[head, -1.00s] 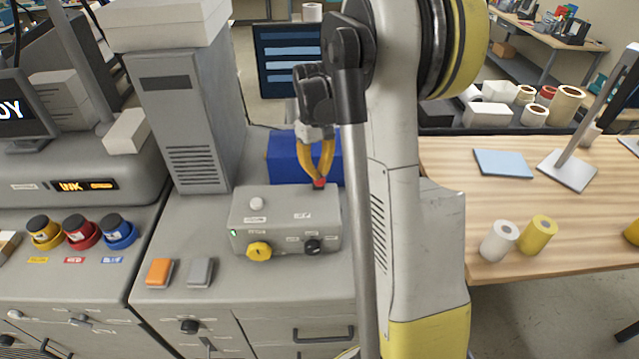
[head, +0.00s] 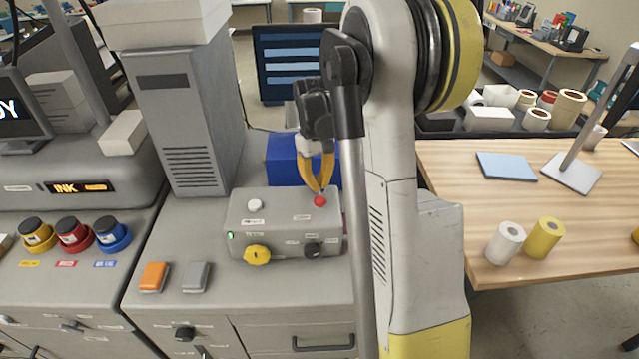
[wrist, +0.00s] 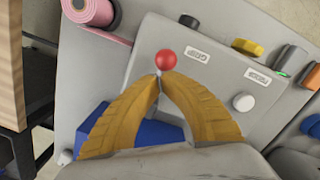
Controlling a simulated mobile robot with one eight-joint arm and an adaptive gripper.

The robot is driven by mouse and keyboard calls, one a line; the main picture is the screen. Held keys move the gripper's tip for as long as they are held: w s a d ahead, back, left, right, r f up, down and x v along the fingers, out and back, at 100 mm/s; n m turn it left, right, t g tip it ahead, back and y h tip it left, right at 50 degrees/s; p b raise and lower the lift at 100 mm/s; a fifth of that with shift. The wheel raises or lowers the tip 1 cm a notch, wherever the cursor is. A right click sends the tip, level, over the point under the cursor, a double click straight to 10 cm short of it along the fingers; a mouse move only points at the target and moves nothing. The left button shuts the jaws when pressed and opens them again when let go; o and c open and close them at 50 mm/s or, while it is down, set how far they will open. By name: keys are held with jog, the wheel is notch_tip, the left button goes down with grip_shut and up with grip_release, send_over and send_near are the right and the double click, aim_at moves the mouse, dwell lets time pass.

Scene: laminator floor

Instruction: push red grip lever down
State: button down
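The red grip lever shows as a red ball (head: 320,201) at the right rear of the grey control box (head: 280,222). In the wrist view the ball (wrist: 166,60) lies just beyond my fingertips, with a bit of stem between it and them. My gripper (head: 318,190) is above the back of the box and points down. Its two yellow fingers come together at the tips (wrist: 159,80), right by the ball. I see nothing clearly held between them. Whether the tips touch the lever is hard to tell. The lever's base is hidden.
The box also carries a white button (head: 255,205), a yellow knob (head: 257,255) and a black knob (head: 313,250). A blue block (head: 283,160) stands behind it. A pink roll (wrist: 92,10) lies beside it. Orange and grey switches (head: 153,277) are at the front left.

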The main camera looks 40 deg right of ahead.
jog(key=shift+w+d+r, duration=0.1)
jog(key=shift+w+r, duration=0.15)
jog(key=shift+w, duration=0.55)
jog(key=shift+w+r, duration=0.25)
jog(key=shift+w, duration=0.55)
jog(key=shift+s+r, duration=0.1)
jog(key=shift+s, duration=0.05)
notch_tip(320, 180, up, 12)
jog(key=w, duration=0.1)
jog(key=shift+w, duration=0.15)
jog(key=s+a+f+t+b, duration=0.2)
jog(key=s+a+f+b, duration=0.2)
jog(key=a+f+b, duration=0.3)
jog(key=s+a+f+t+b, duration=0.2)
jog(key=s+a+f+b, duration=0.25)
jog(key=a+b, duration=0.35)
jog(key=s+a+f+t+b, duration=0.1)
jog(key=s+a+f+b, duration=0.2)
jog(key=f+b, duration=0.2)
jog(key=s+a+f+t+b, duration=0.2)
jog(key=s+a+f+b, duration=0.1)
jog(key=f, duration=0.6)
jog(key=s+a+f+t+b, duration=0.1)
jog(key=s+a+f+b, duration=0.3)
jog(key=f+b, duration=0.3)
jog(key=shift+s+n+b, duration=0.25)
jog(key=shift+n+b, duration=0.05)
jog(key=shift+n, duration=0.1)
